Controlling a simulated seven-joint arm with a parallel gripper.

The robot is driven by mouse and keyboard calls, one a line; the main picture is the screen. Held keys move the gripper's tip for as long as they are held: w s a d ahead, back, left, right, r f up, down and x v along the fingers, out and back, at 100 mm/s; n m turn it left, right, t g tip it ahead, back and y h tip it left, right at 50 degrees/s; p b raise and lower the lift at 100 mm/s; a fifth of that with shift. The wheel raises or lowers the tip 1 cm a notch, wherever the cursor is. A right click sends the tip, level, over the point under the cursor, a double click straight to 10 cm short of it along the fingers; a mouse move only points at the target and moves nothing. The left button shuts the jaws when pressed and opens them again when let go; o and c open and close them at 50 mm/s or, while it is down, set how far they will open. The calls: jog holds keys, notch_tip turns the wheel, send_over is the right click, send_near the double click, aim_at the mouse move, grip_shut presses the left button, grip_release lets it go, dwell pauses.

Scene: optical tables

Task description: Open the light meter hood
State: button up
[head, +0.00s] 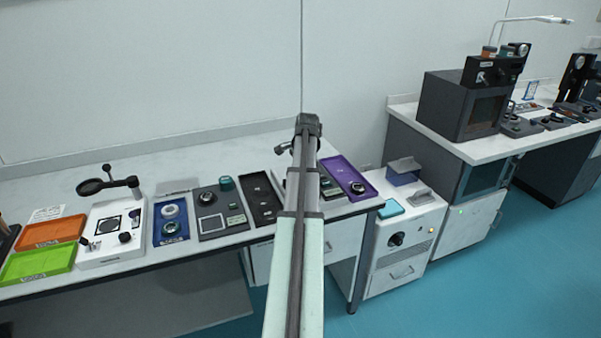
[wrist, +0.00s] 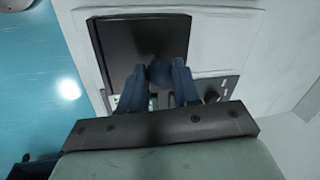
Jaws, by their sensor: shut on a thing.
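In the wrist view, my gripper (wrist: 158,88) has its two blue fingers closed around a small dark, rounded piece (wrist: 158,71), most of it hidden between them. A broad black square panel (wrist: 137,38), which may be the light meter hood, lies just beyond the fingertips. Whether the held piece is joined to it I cannot tell. A grey panel with a dark knob (wrist: 211,97) and pale marks shows beside the right finger. In the head view my raised arm covers the middle, and my fingers are hidden there.
The left bench holds orange (head: 52,233) and green (head: 38,263) trays, a white device with a magnifier arm (head: 112,230), a blue tray (head: 171,243) and a grey instrument (head: 220,213). A purple tray (head: 345,170) lies right of my arm. A white cabinet (head: 403,248) stands right.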

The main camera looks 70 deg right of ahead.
grip_shut()
jog(key=w+d, duration=0.8)
jog(key=shift+w+d, duration=0.25)
jog(key=shift+d, duration=0.05)
jog(key=o, duration=0.9)
grip_release()
jog(key=shift+o, duration=0.5)
jog(key=shift+r, duration=0.1)
notch_tip(320, 180, up, 13)
jog(key=s+a, duration=0.1)
jog(key=s, duration=0.1)
jog(key=shift+a+r, duration=0.2)
jog(key=shift+a, duration=0.1)
jog(key=shift+s, duration=0.1)
